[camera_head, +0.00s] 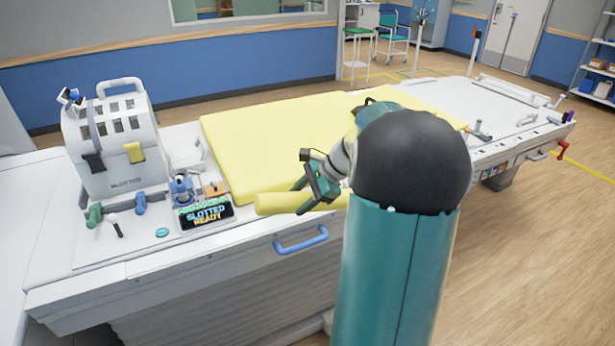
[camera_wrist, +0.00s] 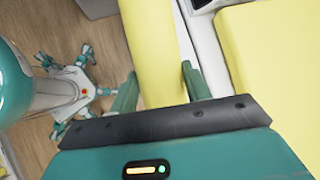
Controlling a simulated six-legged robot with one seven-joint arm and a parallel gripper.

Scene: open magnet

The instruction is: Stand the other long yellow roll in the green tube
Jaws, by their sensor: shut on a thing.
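A long yellow roll (camera_head: 276,203) is held by my gripper (camera_head: 308,200) and lies roughly level over the near edge of the patient table, above its blue handle. In the wrist view the roll (camera_wrist: 157,50) runs up the picture between the two green fingers of my gripper (camera_wrist: 160,88). Part of the roll's right end is hidden behind my arm in the head view. I cannot make out an upright green tube for certain in either view, and no second long yellow roll shows clearly.
A yellow pad (camera_head: 270,135) covers the middle of the table (camera_head: 455,95). A blue handle (camera_head: 301,240) juts from the table's near side. Open floor (camera_head: 530,230) lies at the right.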

